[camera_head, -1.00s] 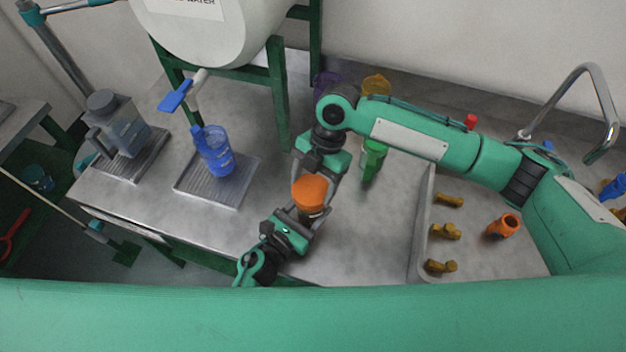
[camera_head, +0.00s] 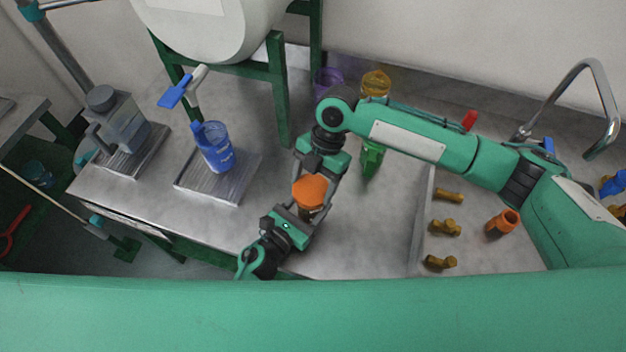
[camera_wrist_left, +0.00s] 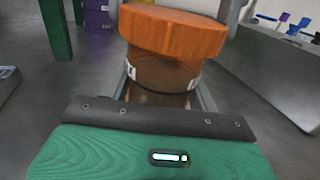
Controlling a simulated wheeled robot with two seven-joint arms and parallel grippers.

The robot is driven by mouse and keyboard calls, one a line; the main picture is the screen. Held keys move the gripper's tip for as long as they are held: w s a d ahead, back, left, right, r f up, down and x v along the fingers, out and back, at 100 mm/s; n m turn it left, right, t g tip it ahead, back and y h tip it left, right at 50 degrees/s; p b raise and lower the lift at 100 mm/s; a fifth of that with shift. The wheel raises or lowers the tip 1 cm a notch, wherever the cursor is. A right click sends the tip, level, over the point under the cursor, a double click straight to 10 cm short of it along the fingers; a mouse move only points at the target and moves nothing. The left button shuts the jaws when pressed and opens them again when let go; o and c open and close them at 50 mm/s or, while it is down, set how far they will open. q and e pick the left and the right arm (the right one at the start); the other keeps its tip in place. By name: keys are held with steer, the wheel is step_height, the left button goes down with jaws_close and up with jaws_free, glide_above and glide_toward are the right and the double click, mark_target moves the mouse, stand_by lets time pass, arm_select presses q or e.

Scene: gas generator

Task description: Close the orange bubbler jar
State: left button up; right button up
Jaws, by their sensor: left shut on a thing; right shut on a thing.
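The orange bubbler jar shows in the left wrist view with a wide orange lid (camera_wrist_left: 172,30) over a brownish see-through body (camera_wrist_left: 162,74). In the head view the orange lid (camera_head: 310,190) sits between my two grippers. My left gripper (camera_head: 302,215) comes from below and is shut on the jar body; its fingers flank the body in the wrist view. My right gripper (camera_head: 318,178) comes from above and is shut on the lid. The lid looks slightly tilted in the wrist view. I cannot tell whether it is fully seated.
Green (camera_head: 371,158), yellow (camera_head: 376,84) and purple (camera_head: 327,80) jars stand behind. The sink at right holds an orange fitting (camera_head: 503,222) and several brass-coloured pieces.

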steer(key=shift+f, duration=0.4)
arm_select(q)
jaws_close()
arm_select(e)
steer(key=m, duration=0.1)
steer(key=m+t+y, duration=0.1)
steer(key=m, duration=0.3)
steer(key=shift+s+d+t, duration=0.1)
steer(key=shift+s+t, duration=0.15)
steer(key=shift+t, duration=0.05)
steer(key=m+t, duration=0.1)
steer(key=m, duration=0.2)
steer(key=m+t, duration=0.1)
steer(key=m, duration=0.2)
steer(key=shift+s+y, duration=0.15)
steer(key=shift+y, duration=0.25)
steer(key=m+t, duration=0.1)
steer(key=m, duration=0.2)
steer(key=m+t, duration=0.1)
steer(key=m, duration=0.2)
steer(key=shift+s+t+h, duration=0.15)
steer(key=shift+t+h, duration=0.15)
steer(key=shift+h, duration=0.1)
steer(key=m, duration=0.3)
steer(key=shift+s+a+t+h, duration=0.1)
steer(key=shift+a+t+h, duration=0.15)
steer(key=shift+t+h, duration=0.15)
steer(key=shift+m+t+h, duration=0.3)
steer(key=shift+m+h, duration=0.1)
steer(key=shift+m, duration=1)
